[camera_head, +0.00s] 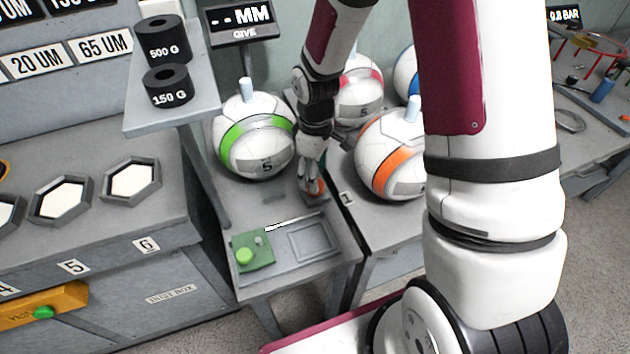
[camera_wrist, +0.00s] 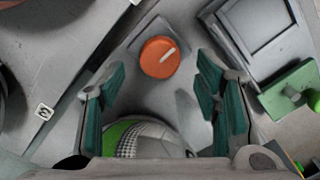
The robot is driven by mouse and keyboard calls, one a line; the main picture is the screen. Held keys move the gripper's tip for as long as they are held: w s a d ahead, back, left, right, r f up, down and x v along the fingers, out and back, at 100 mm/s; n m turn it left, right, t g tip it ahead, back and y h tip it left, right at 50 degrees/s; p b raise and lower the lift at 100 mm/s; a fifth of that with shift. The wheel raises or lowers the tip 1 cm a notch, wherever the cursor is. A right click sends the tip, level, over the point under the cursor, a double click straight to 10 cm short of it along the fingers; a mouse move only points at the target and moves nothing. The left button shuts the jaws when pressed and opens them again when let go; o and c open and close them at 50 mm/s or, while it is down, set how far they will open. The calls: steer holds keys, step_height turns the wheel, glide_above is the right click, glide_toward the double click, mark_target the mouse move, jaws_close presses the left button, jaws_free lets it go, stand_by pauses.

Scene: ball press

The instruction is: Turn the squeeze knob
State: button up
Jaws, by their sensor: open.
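The squeeze knob is a round orange knob with a pale line across its top, on a square grey base. In the wrist view the knob (camera_wrist: 160,57) sits between and just beyond my two open fingers. In the wrist view my gripper (camera_wrist: 162,95) is open and empty, with teal pads on both sides. I cannot tell how far the fingertips are above the knob.
A ball with a green band (camera_head: 253,140) stands behind left of my gripper, close to it. A ball with an orange band (camera_head: 388,158) is at right. A green block with a round button (camera_head: 252,250) and a shallow tray (camera_head: 313,241) lie in front. A shelf with black weights (camera_head: 168,88) is at left.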

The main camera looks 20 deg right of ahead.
steer(key=shift+f, duration=1.95)
steer(key=shift+c, duration=0.6)
steer(key=c, duration=1)
